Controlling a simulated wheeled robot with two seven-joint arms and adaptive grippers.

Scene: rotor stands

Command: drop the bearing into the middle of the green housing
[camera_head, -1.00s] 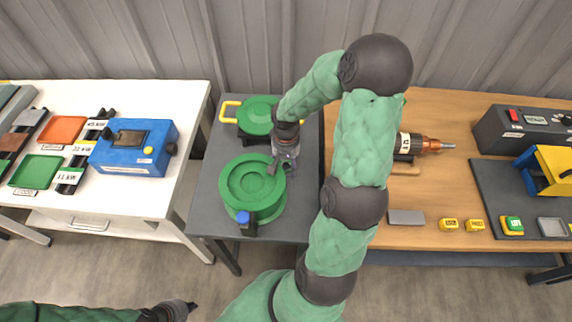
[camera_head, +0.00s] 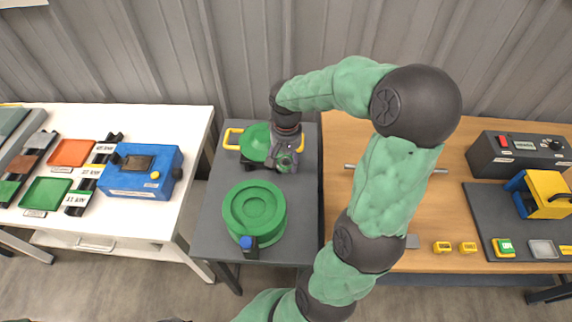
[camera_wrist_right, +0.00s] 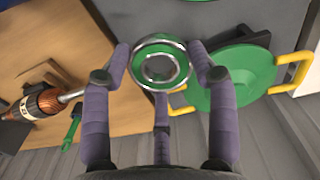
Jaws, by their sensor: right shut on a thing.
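The bearing (camera_wrist_right: 160,62) is a shiny metal ring with a green band inside. My right gripper (camera_wrist_right: 161,60) is shut on it, with fingers on both sides in the right wrist view. In the head view, my right gripper (camera_head: 286,166) and the bearing (camera_head: 285,161) are above the grey table, behind and right of the green housing. The green housing (camera_head: 254,211) is round with stepped rings and a recessed middle. The bearing is clear of it. Only a green edge (camera_wrist_right: 195,1) at the top of the wrist view may be the housing. My left gripper is out of view.
A green lid with yellow handles (camera_head: 254,141) lies just left of my right gripper. A blue-topped block (camera_head: 248,245) stands at the housing's front. The rotor (camera_wrist_right: 48,103) lies on the wooden table. A blue device (camera_head: 140,171) is on the white table.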

